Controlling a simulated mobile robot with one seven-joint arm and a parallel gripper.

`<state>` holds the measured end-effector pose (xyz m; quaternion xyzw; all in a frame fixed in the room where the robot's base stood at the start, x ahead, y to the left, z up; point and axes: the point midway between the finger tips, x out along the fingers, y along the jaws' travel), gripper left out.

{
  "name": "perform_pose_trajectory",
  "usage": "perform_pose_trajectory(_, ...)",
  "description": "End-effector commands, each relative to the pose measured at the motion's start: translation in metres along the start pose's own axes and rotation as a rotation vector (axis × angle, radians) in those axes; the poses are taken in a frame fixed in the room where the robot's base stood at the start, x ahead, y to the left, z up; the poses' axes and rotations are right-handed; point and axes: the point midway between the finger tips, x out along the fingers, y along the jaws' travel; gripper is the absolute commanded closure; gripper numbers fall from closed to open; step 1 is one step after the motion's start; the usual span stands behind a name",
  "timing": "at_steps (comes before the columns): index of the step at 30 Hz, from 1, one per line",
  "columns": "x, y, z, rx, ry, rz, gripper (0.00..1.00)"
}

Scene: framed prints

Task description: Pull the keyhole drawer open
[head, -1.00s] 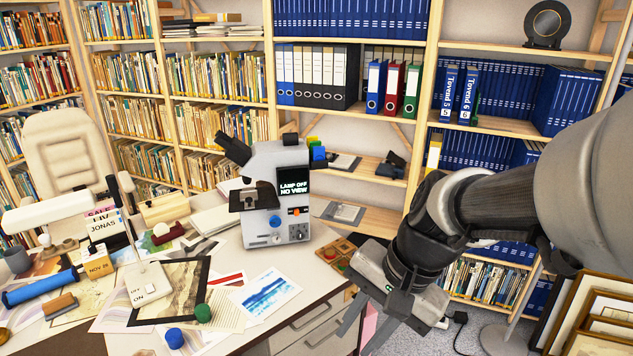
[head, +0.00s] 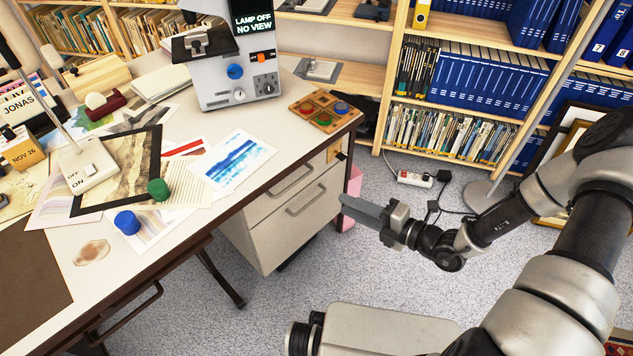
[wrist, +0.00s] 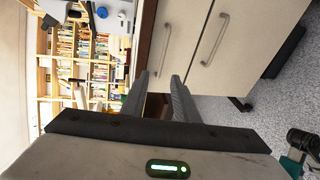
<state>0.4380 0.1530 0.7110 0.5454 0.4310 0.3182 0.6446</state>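A pale drawer unit (head: 262,238) stands under the desk. Its upper drawer carries a grey bar handle (head: 291,181) and, to the right, a small orange-brown plate (head: 336,151) with a dark spot; whether that is the keyhole is too small to tell. The lower drawer has its own handle (head: 306,201). Both drawers look shut. In the wrist view the upper handle (wrist: 165,50) and lower handle (wrist: 215,40) lie beyond the fingertips. My gripper (wrist: 158,79) is open and empty, fingers apart; in the head view my gripper (head: 345,207) is right of the drawer fronts, apart from the handles.
A wooden tray with coloured discs (head: 320,107) sits on the desk corner above the drawers. A power strip (head: 413,179), cables and a lamp base (head: 487,195) are on the floor behind my arm. The carpet (head: 285,305) in front of the drawers is clear.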

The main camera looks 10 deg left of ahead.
Motion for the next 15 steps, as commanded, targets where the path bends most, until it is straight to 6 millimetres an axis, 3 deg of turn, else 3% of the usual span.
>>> perform_pose_trajectory(2, 0.004, -0.009, 0.001, 0.051, -0.022, 0.007, 0.72)
perform_pose_trajectory(8, 0.022, -0.011, 0.002, 0.064, -0.026, 0.008, 0.72)
perform_pose_trajectory(15, 0.073, -0.011, 0.002, 0.06, -0.024, 0.007, 0.72)
